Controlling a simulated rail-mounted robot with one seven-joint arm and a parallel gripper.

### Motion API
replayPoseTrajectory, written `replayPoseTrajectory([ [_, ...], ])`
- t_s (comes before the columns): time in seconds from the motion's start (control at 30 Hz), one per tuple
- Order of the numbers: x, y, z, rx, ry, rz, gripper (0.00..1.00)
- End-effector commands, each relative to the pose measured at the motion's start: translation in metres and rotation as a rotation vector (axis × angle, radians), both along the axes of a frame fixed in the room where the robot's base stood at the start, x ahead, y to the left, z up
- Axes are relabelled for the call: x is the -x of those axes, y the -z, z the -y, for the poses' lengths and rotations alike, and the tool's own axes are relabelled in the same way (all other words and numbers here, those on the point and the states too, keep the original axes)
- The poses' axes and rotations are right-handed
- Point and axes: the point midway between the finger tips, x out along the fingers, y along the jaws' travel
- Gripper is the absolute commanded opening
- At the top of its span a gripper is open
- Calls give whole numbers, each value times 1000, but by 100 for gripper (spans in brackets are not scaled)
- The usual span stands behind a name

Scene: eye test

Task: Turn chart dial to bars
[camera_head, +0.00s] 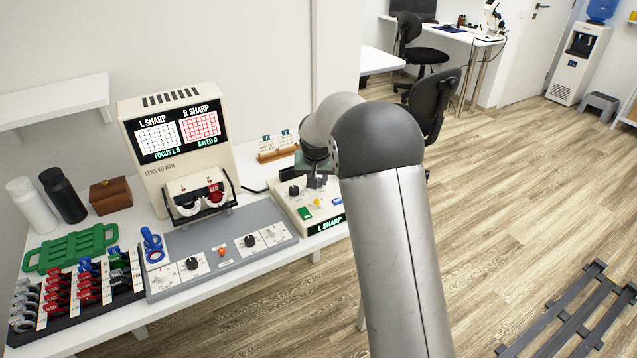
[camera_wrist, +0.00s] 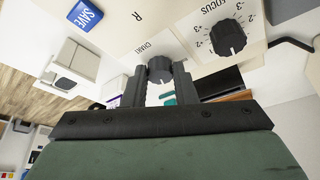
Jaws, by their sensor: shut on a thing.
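The chart dial (camera_wrist: 160,66) is a dark round knob on the cream control box (camera_head: 289,213), beside its CHART label in the wrist view. My gripper (camera_wrist: 157,76) has its two dark fingers on either side of this knob and is shut on it. In the head view my gripper (camera_head: 316,180) is low over the back of the box, and it hides the dial there. The lens viewer (camera_head: 180,170) is a cream cabinet; its screen (camera_head: 180,130) shows a grid on each side under L SHARP and R SHARP. The dial's setting cannot be read.
The black focus dial (camera_wrist: 228,38) is close beside my gripper, and the blue SAVE button (camera_wrist: 85,15) is on the same box. A grey panel (camera_head: 218,233) with several dials lies left of the box. A wooden card rack (camera_head: 278,154) stands behind it.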

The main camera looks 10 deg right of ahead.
Motion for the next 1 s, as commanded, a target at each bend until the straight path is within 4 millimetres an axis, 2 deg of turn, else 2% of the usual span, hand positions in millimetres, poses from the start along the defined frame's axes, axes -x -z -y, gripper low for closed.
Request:
replayPoseTrajectory([
  [0.5, -3, -1, -6, 0, 464, 1, 2],
  [0.7, -4, -1, -6, 1, 594, 1, 2],
  [1.0, -4, -1, -6, 0, 697, 0, 2],
])
